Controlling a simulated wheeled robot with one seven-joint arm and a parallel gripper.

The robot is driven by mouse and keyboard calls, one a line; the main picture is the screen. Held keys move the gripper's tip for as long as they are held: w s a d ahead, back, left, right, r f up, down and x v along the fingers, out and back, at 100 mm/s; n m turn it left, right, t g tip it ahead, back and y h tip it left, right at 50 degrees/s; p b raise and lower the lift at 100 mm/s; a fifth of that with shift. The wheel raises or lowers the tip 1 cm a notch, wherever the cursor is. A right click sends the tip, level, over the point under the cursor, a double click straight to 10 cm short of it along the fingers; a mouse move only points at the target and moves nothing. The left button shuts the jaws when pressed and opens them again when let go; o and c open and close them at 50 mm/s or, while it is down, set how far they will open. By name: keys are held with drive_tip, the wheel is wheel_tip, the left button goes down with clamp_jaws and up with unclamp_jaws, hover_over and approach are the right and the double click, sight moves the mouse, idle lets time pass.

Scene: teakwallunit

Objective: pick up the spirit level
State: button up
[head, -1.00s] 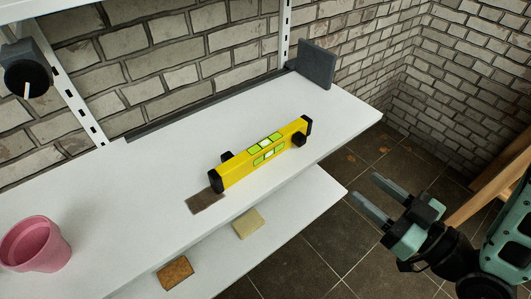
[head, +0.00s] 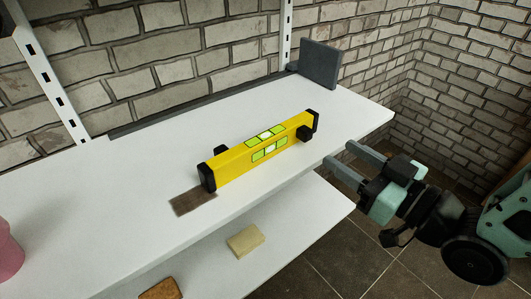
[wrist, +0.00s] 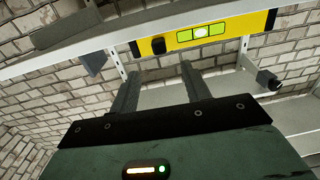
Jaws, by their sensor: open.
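The spirit level (head: 245,157) is yellow with black ends and green vials. It lies on the upper white shelf (head: 110,210), raised at both ends on dark supports or feet, near the shelf's front edge. In the wrist view the level (wrist: 210,32) shows above and beyond the fingertips. My gripper (head: 345,160) is open and empty, just off the shelf's front edge, to the right of the level and apart from it. In the wrist view my gripper's two fingers (wrist: 160,80) are spread with nothing between them.
A dark upright plate (head: 319,64) stands at the shelf's far right end. A brown flat patch (head: 192,201) lies by the level's near end. A pink pot (head: 8,250) is at the left edge. A lower shelf holds a pale block (head: 245,241) and a brown block (head: 160,289). A brick wall stands behind.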

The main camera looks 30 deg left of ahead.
sight(310, 132)
drive_tip(key=x, duration=0.8)
drive_tip(key=shift+w+a+r, duration=0.1)
drive_tip(key=shift+a, duration=0.1)
drive_tip(key=c, duration=1)
